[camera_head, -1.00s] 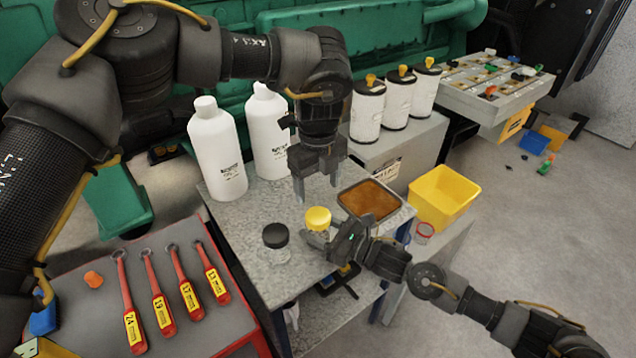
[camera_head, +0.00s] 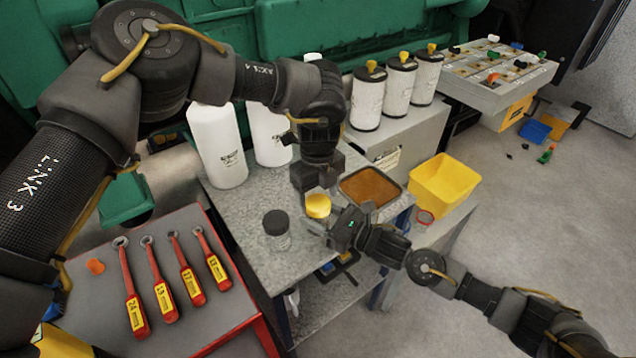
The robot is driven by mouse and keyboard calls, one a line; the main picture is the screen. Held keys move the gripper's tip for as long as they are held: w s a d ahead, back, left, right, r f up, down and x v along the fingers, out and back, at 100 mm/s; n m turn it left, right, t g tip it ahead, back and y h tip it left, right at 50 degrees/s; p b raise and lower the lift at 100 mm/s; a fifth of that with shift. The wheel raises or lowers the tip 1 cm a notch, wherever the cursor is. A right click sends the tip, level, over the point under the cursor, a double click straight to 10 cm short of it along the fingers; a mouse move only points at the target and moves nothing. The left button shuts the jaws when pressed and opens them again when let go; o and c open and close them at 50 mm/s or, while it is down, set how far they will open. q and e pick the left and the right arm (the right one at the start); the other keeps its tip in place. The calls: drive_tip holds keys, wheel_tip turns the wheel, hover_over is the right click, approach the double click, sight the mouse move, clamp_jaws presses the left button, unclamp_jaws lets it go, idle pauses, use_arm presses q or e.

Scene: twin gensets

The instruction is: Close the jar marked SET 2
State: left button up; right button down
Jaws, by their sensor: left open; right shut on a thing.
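A clear jar (camera_head: 317,227) with a yellow lid (camera_head: 318,206) on its top stands on the grey bench (camera_head: 262,195). My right gripper (camera_head: 328,232) is shut on this jar from the right. My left gripper (camera_head: 308,196) is open and points down, low beside the yellow lid's back left; I cannot tell if it touches the lid. A second clear jar (camera_head: 278,242) with a black lid (camera_head: 276,223) stands to the left. I cannot read a SET 2 mark on either jar, nor tell how tightly the lids sit.
Two white bottles (camera_head: 217,145) stand at the bench's back left. Several red wrenches (camera_head: 160,285) lie on the left cart. White filter canisters (camera_head: 368,97) stand behind.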

use_arm(q)
drive_tip(key=shift+f, duration=0.35)
drive_tip(key=c, duration=1)
drive_tip(key=m, duration=0.5)
drive_tip(key=shift+c, duration=0.2)
drive_tip(key=o, duration=1.1)
drive_tip(key=shift+r, duration=0.1)
drive_tip(key=shift+r, duration=2.2)
drive_tip(key=shift+c, duration=0.3)
